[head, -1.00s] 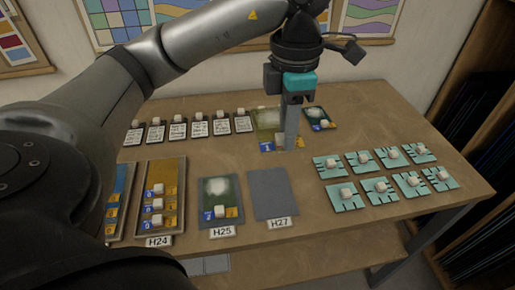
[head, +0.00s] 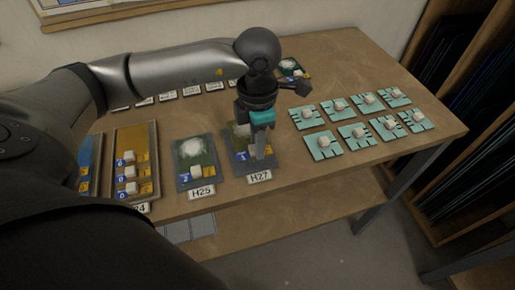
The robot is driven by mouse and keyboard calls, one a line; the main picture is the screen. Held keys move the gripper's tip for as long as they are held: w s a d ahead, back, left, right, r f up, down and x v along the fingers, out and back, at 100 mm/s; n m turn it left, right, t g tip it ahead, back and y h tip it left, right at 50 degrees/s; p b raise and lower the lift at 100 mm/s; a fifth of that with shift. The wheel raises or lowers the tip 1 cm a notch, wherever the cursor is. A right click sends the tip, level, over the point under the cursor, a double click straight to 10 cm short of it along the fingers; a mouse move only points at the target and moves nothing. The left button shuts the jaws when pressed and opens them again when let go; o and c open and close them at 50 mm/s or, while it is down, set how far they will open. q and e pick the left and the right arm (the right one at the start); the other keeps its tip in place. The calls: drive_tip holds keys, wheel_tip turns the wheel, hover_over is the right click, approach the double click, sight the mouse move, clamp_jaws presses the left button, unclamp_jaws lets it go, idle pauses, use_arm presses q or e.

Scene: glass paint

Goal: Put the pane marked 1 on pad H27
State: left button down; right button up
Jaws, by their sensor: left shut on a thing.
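The pane marked 1 (head: 241,156) is a dark green and gold plate with a blue label and a pale blotch. It lies flat at the grey pad H27 (head: 275,165), inside the pad's outline. I cannot tell whether it rests fully on the pad. My left gripper (head: 258,154) points down over the pane and is shut on it, probably by its small knob, which the fingers hide. The gripper and wrist cover much of the pane. The label H27 (head: 260,177) shows at the pad's front. My right gripper is not in view.
Pad H25 (head: 209,182), left of H27, bears a green pane (head: 193,152). Further left are gold and blue panes (head: 134,148). Several teal knobbed plates (head: 323,146) stand right. A dark pane (head: 290,68) lies behind my wrist. Small labelled tiles (head: 168,96) line the back.

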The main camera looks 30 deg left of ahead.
use_arm(q)
wheel_tip(320, 180, down, 3)
drive_tip(key=shift+r, duration=0.2)
drive_tip(key=shift+f+b, duration=0.15)
drive_tip(key=shift+b, duration=0.15)
drive_tip(key=c, duration=0.7)
unclamp_jaws()
drive_tip(key=shift+r+p, duration=0.3)
wheel_tip(320, 180, up, 12)
drive_tip(key=p, duration=0.1)
